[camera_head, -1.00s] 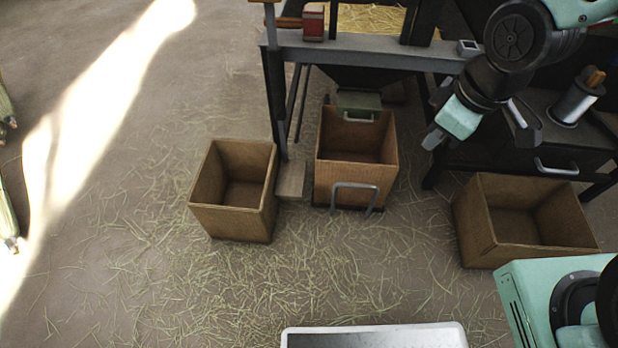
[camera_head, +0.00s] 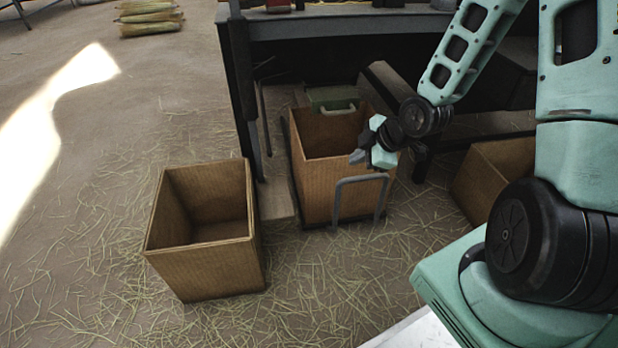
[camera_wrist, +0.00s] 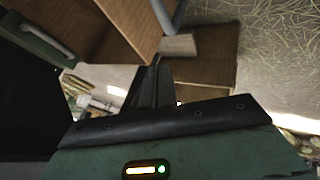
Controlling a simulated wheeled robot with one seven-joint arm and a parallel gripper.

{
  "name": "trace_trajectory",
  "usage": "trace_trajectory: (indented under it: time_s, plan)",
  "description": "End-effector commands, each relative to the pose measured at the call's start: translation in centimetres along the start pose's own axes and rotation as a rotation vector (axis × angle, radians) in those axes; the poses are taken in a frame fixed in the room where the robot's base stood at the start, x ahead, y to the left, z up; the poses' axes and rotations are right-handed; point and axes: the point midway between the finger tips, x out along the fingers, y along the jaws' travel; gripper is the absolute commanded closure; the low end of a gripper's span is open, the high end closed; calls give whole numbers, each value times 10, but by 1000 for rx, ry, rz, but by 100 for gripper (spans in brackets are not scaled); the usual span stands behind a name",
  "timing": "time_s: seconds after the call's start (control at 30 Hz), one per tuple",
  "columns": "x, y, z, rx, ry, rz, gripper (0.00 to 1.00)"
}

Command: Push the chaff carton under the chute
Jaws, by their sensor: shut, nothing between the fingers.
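Three open brown cartons stand on the floor. The middle carton (camera_head: 318,188), in front of the bench, has a grey metal hoop (camera_head: 360,180) standing at its front and a green part with a handle (camera_head: 331,98) at its back. The left carton (camera_head: 205,262) stands apart, nearer me. I cannot tell which is the chaff carton. The chute is not clear in the dark under the bench. My gripper (camera_head: 358,157) is shut and empty at the middle carton's right front rim; contact is unclear. Its fingers (camera_wrist: 152,85) show in the wrist view, with the middle carton (camera_wrist: 117,30) upper left.
The right carton (camera_head: 487,172) is partly hidden by my arm. The bench (camera_head: 330,27) has a dark leg (camera_head: 243,105) behind the left carton. A flat board (camera_head: 276,200) lies between the left and middle cartons.

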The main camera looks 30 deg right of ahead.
Motion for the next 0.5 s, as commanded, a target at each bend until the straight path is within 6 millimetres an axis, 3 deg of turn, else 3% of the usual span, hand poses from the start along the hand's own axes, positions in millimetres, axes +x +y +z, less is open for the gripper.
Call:
trace_trajectory:
  time_s: [0.27, 0.5]
  plan:
    - [26, -2, 6, -7, 7, 9, 100]
    - [76, -3, 7, -6, 7, 8, 100]
